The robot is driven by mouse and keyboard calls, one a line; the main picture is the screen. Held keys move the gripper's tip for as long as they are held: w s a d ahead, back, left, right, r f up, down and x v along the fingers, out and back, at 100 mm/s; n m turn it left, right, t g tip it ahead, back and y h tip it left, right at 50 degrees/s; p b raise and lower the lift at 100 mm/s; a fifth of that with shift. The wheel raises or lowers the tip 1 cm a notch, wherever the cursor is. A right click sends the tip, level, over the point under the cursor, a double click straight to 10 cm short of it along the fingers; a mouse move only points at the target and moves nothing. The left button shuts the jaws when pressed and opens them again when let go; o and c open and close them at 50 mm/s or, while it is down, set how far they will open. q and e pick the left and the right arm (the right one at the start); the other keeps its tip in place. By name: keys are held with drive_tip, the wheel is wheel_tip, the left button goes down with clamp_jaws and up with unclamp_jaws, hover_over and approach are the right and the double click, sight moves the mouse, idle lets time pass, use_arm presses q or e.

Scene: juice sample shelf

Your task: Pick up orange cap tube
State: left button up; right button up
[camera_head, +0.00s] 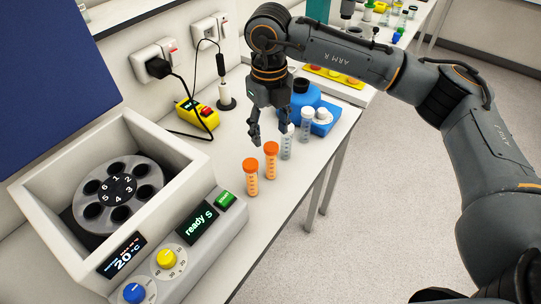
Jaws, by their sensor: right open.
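Two clear tubes with orange caps stand upright on the white bench. The nearer orange cap tube (251,179) is left of the other orange cap tube (270,163). My right gripper (268,132) is open and points down, above and behind the orange tubes, apart from them as far as I can tell. Two tubes with pale caps, a nearer one (287,146) and a farther one (305,128), stand in line behind, to the right of the gripper. My left gripper is not in view.
A centrifuge (160,210) with a numbered rotor and display fills the left front. A blue device (322,121) stands behind the tubes. The bench's right edge is close to the tubes.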

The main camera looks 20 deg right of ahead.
sight(270, 146)
wheel_tip(270, 146, down, 4)
drive_tip(key=shift+f+p, duration=0.15)
drive_tip(key=shift+p, duration=0.25)
drive_tip(key=shift+f, duration=0.25)
wheel_tip(270, 146, down, 4)
drive_tip(key=shift+s+d+r+p, duration=0.15)
drive_tip(key=shift+r+p, duration=0.05)
drive_tip(key=shift+p, duration=0.95)
drive_tip(key=shift+f, duration=0.55)
clamp_jaws()
